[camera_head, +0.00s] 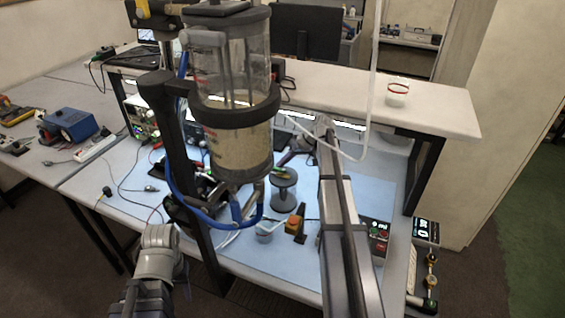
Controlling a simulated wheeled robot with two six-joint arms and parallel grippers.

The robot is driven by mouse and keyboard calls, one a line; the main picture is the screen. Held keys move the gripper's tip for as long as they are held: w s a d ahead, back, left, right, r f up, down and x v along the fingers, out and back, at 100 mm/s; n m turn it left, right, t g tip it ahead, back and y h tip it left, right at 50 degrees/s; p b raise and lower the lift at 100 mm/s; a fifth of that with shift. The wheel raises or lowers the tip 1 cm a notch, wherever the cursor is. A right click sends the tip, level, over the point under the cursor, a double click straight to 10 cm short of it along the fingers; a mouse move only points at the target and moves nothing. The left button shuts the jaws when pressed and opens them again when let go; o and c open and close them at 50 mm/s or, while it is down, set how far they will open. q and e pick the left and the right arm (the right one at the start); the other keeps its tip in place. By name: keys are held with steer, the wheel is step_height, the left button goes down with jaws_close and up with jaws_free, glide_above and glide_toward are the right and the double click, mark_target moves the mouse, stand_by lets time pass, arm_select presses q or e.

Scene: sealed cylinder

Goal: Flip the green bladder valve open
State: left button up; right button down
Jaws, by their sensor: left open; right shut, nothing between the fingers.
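A small green part (430,305) sits at the lower end of a line of brass fittings at the bottom right; it may be the green bladder valve, but its lever position is too small to tell. Another small green piece (281,174) shows by a grey spool-shaped part. The clear cylinder (232,140) stands upright in a dark ring clamp. My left gripper (192,198) is open, dark and partly hidden behind the post and blue hose, below left of the cylinder. My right gripper (286,158) is shut and empty, just right of the cylinder, far from the bottom-right fittings.
A dark post (180,165) and blue hose (208,220) stand near my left gripper. An orange switch (293,224) and a control box (376,240) are on the blue mat. A display (426,231) sits above the brass fittings. A jar (397,92) stands on the shelf.

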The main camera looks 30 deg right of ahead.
steer(key=p+v, duration=0.5)
steer(key=v, duration=0.1)
steer(key=shift+s+r, duration=0.1)
steer(key=shift+r, duration=0.25)
steer(key=shift+s+d+r+p, duration=0.3)
steer(key=shift+d+r+p, duration=0.05)
steer(key=shift+d+p, duration=0.1)
